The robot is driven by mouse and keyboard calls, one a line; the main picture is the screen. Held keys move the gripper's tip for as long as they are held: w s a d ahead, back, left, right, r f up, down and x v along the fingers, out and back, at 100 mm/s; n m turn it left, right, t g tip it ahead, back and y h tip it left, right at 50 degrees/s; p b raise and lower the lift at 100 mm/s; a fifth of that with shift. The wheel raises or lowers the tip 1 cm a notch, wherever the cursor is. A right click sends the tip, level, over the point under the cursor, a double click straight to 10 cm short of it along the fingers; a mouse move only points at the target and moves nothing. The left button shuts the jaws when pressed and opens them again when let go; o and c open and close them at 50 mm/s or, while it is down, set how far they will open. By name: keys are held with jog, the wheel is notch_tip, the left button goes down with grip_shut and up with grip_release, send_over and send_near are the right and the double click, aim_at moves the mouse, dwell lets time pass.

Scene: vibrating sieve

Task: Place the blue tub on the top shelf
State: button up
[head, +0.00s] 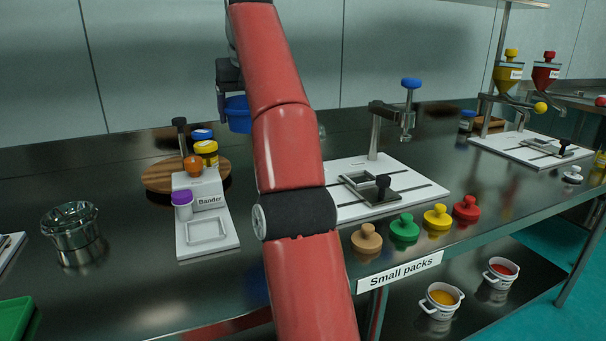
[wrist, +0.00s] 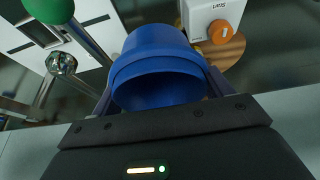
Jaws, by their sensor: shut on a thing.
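The blue tub (head: 238,114) hangs in the air above the table, left of my red arm and partly hidden behind it. My gripper (head: 229,85) is shut on it. In the wrist view, the tub (wrist: 160,62) sits between the two dark fingers, tilted in that picture with its dark opening towards the camera. A pale shelf edge (head: 510,3) shows at the top right of the head view; its upper surface is mostly out of frame.
Below the tub are a round wooden board (head: 158,177) with jars and the white Bander machine (head: 205,190). A white press base (head: 345,205), a post with a blue knob (head: 411,84) and several coloured knobs stand right of my arm.

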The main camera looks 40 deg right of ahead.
jog(key=shift+w, duration=0.15)
jog(key=shift+f, duration=0.9)
notch_tip(320, 180, down, 18)
jog(key=b, duration=0.5)
jog(key=shift+f, duration=0.1)
jog(key=o, duration=0.7)
